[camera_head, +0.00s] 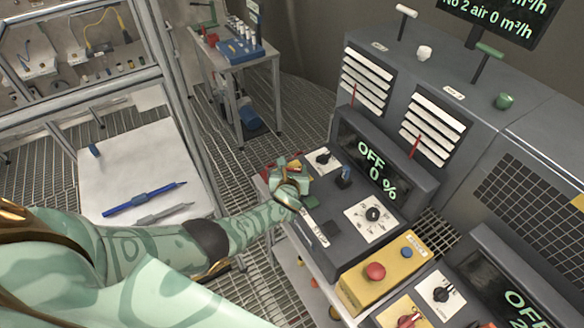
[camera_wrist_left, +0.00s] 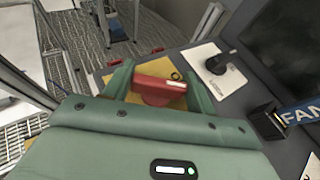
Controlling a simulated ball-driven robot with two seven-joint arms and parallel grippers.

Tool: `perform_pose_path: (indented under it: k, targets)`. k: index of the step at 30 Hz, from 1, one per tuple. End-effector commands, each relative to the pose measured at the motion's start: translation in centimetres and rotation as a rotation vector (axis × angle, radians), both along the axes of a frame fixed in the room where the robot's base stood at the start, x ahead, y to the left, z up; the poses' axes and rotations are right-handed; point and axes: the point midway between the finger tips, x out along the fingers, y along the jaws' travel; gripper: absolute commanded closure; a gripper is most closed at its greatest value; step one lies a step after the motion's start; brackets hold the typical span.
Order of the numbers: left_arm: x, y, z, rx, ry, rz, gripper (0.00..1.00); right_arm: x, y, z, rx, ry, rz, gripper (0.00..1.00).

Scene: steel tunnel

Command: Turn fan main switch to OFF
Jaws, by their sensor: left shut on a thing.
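The fan main switch (camera_wrist_left: 158,91) is a red rotary handle on a yellow plate (camera_wrist_left: 118,78) at the far left of the console. In the wrist view the handle lies crosswise between the two green fingers of my left gripper (camera_wrist_left: 160,88), which is shut on it. In the head view my left gripper (camera_head: 296,178) covers most of the switch, and my arm reaches in from the left. The display (camera_head: 372,160) behind reads "OFF 0 %". My right gripper is not in view.
Close by are a black knob on a white plate (camera_head: 323,159), a blue-and-black part labelled FAN (camera_head: 345,176), a white-plated dial (camera_head: 372,214) and a yellow box with a red button (camera_head: 375,271).

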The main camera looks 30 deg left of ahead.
Motion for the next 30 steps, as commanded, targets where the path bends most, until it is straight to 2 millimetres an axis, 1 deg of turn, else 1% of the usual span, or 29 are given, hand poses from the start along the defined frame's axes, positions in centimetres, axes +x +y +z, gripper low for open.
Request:
perform_pose_path:
  k: [2,9,15,21,25,30]
  targets:
    - [0.1,-0.3,-0.2,-0.003,-0.002,0.070,0.66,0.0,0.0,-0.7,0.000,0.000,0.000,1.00]
    - [0.2,-0.2,-0.4,-0.004,-0.004,0.291,0.66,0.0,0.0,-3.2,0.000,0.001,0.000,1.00]
    - [0.2,-0.1,-0.5,-0.003,-0.005,0.448,0.66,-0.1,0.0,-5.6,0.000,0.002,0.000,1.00]
    - [0.2,0.0,-0.3,0.001,-0.004,0.562,0.66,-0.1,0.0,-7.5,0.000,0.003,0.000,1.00]
    - [0.2,0.0,-0.1,0.001,-0.005,0.609,0.66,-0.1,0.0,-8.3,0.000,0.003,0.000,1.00]
    - [0.2,0.1,0.1,0.002,-0.006,0.643,0.66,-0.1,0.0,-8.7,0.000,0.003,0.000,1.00]
